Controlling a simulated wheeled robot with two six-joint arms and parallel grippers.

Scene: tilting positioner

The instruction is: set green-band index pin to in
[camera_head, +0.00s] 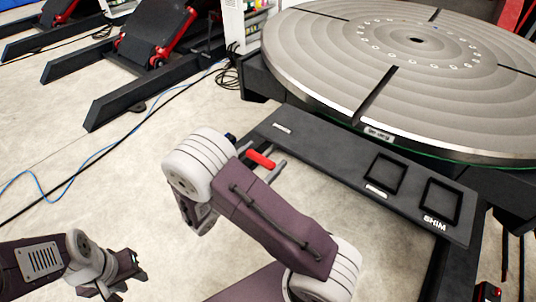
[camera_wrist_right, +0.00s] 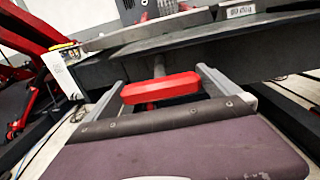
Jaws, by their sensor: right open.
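A red bar-shaped handle (camera_wrist_right: 160,88) on a short grey shaft (camera_wrist_right: 159,66) sticks out from the front of the dark bench below the turntable. It also shows in the head view (camera_head: 261,159). I cannot make out a green band on it. My right gripper (camera_wrist_right: 160,76) is open, with one grey finger on each side of the red handle; I cannot tell whether they touch it. My right forearm hides part of this area in the head view. My left gripper (camera_head: 113,283) hangs low at the lower left, away from the bench, and its jaws are unclear.
The large round slotted turntable (camera_head: 330,62) stands above the dark bench shelf (camera_head: 330,150). The shelf has two black square frames (camera_head: 384,174) and a "SHIM" label (camera_head: 435,223). Cables (camera_head: 100,152) lie on the floor at left. Dark ramps with red parts stand behind.

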